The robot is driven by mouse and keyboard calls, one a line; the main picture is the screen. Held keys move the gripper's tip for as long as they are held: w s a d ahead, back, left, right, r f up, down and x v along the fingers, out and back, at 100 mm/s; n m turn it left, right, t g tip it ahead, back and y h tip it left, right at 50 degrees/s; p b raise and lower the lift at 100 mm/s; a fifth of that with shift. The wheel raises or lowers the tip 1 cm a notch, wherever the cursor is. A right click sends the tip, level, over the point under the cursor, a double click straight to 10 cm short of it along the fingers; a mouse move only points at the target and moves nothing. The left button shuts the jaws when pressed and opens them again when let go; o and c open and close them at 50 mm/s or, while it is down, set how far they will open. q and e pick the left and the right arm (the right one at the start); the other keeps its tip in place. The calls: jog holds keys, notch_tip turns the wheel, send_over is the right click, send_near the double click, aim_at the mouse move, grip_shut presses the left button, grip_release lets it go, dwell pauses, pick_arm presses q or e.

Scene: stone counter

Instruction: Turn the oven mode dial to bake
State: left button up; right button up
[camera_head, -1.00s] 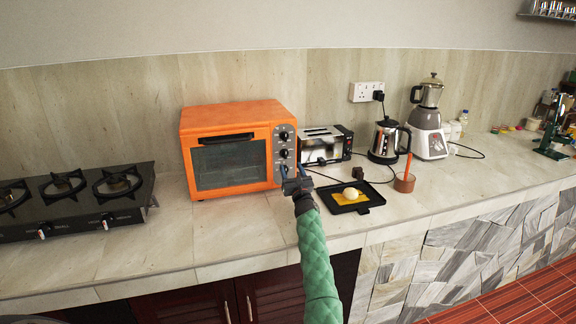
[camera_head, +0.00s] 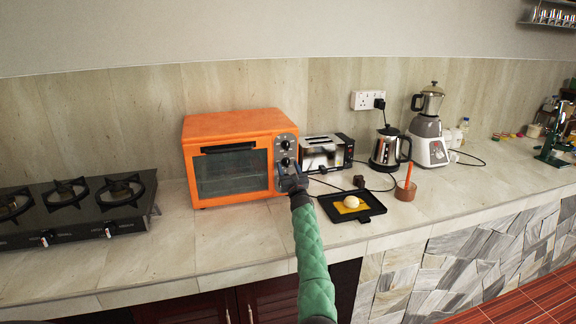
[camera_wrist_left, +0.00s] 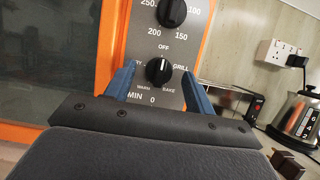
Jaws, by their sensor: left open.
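The orange oven (camera_head: 228,122) stands against the wall with a grey control panel on its right side. In the left wrist view the mode dial (camera_wrist_left: 158,71) is a black knob with a pale pointer mark towards OFF at the top. GRILL is at its right, BAKE at lower right and WARM at lower left. My left gripper (camera_head: 291,180) is at the front of the panel, open. In the left wrist view its blue fingers (camera_wrist_left: 158,78) stand on either side of the mode dial; I cannot tell if they touch it. My right gripper is not in view.
The temperature dial (camera_wrist_left: 172,10) is just above the mode dial. A toaster (camera_head: 322,152), kettle (camera_head: 386,150) and blender (camera_head: 428,130) stand to the right. A black tray (camera_head: 374,208) lies in front of them. A gas stove (camera_head: 75,212) is at left.

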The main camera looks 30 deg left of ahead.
pick_arm(q)
jog(key=shift+w+a+r, duration=0.15)
jog(key=shift+w+a, duration=0.15)
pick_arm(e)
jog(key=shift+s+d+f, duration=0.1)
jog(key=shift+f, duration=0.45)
pick_arm(q)
jog(key=c, duration=1)
jog(key=shift+o, duration=0.2)
